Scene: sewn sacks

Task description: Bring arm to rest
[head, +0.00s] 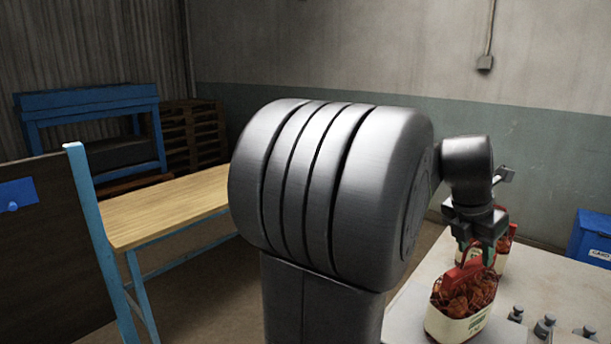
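My arm rises large and grey through the middle of the head view, and its wrist end reaches down at the right. My gripper (476,250) is over the pale table, just above the nearer sack (455,322), close to its red handle. Its fingers look apart, with red showing between them; contact with the handle cannot be told. The nearer sack is cream with a label, stands upright and is filled with reddish-brown pieces. A second, similar sack (497,262) stands behind it, partly hidden by my gripper.
The pale table (545,285) holds several small grey metal weights (544,326) at its front right. A blue bin (592,238) stands at the right. A wooden-topped bench (160,210) with blue legs is at the left. Pallets (195,135) and a blue rack (85,100) stand behind.

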